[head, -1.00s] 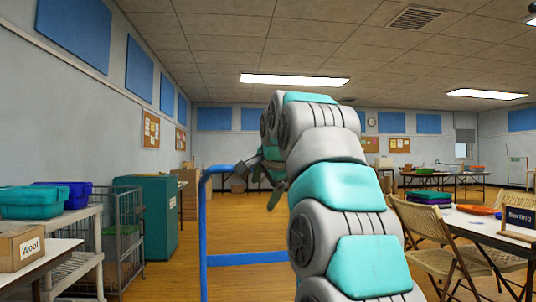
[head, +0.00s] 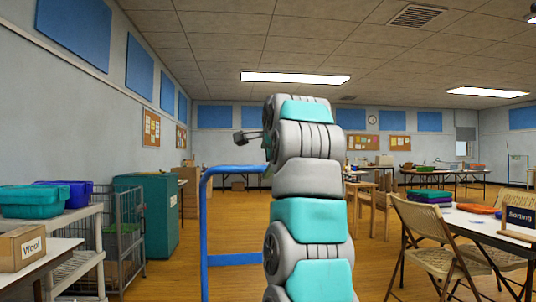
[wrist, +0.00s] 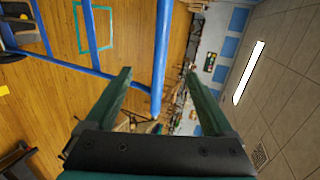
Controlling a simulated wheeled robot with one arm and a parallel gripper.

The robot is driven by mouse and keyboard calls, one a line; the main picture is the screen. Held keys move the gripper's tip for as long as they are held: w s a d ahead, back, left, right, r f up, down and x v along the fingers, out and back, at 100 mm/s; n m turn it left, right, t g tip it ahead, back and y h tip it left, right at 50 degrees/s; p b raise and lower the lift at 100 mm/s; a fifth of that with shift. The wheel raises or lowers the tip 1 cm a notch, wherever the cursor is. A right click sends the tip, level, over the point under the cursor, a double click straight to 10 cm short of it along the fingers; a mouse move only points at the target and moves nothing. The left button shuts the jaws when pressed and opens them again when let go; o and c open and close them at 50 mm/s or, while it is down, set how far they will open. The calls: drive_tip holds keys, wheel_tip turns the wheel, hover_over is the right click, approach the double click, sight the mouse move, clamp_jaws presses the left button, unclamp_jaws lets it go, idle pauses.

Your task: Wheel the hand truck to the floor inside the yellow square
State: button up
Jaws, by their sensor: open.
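The blue hand truck (head: 204,225) stands upright in front of me, left of my arm in the head view. Its top handle bar runs toward the arm, whose links hide its right side. The wrist view shows its blue frame (wrist: 92,73) sideways. My gripper (wrist: 158,74) is open, and a blue bar crosses the gap between its fingertips in the picture; I cannot tell how far beyond them it is.
A teal square outline (wrist: 111,30) lies on the wooden floor. On the left are a wire cage (head: 123,240), a teal cabinet (head: 161,213) and a table with a Wool box (head: 30,247). Folding chairs (head: 425,232) and a table stand right. Floor between is fairly clear.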

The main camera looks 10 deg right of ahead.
sight(261, 169)
drive_tip(key=p+x, duration=0.3)
drive_tip(key=x, duration=0.6)
drive_tip(key=shift+w+f, duration=0.1)
drive_tip(key=shift+f, duration=0.05)
clamp_jaws()
idle(0.6)
idle(0.9)
drive_tip(key=shift+f, duration=0.1)
drive_tip(key=s+f+b, duration=0.1)
drive_tip(key=s+b, duration=0.6)
drive_tip(key=shift+s, duration=0.25)
idle(0.3)
drive_tip(key=shift+s+f, duration=0.1)
drive_tip(key=shift+f, duration=0.15)
